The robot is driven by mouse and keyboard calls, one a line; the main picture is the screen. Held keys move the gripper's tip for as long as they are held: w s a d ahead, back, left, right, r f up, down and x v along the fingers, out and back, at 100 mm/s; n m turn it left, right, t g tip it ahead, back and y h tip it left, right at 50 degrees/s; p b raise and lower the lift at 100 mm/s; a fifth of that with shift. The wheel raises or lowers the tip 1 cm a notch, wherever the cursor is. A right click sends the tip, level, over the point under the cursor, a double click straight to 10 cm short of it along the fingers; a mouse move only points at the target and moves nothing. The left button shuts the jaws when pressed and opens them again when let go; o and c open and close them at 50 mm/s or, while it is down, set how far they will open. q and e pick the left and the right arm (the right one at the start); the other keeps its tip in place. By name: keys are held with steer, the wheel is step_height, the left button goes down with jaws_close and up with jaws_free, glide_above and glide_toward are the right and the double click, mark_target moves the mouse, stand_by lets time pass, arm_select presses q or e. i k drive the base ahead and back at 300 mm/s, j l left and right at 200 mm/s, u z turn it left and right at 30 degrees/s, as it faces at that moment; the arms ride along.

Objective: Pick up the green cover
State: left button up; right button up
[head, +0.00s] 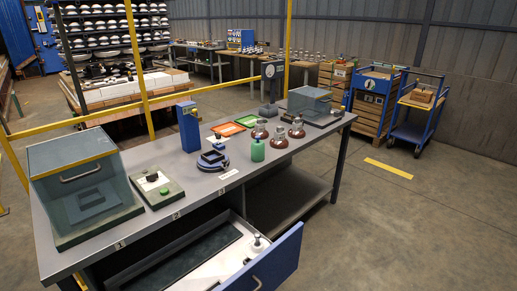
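A small bright green, cap-like cylinder (257,151) stands upright on the grey workbench, in front of the brown insulators. It is the clearest match for a green cover. A large grey-green box-shaped hood (75,180) with a handle and a yellow edge stands at the bench's left end. A smaller similar hood (309,101) stands at the right end. I cannot tell for certain which of these is the green cover. Neither of my grippers is in view.
The workbench (215,182) also holds a blue fixture (212,161), a blue upright device (188,127), brown insulators (279,138) and orange and green trays (228,129). An open drawer (275,262) juts out in front.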

mark_target(258, 148)
steer(key=i+l, duration=0.2)
steer(key=l, duration=0.15)
steer(key=i+l+u, duration=0.15)
steer(key=i+l, duration=0.3)
steer(key=l, duration=0.25)
steer(key=i+l+u, duration=0.1)
steer(key=l, duration=0.25)
steer(key=i+l+u, duration=0.1)
steer(key=i+l, duration=0.15)
steer(key=l, duration=0.15)
steer(key=i+l, duration=0.2)
steer(key=l, duration=0.2)
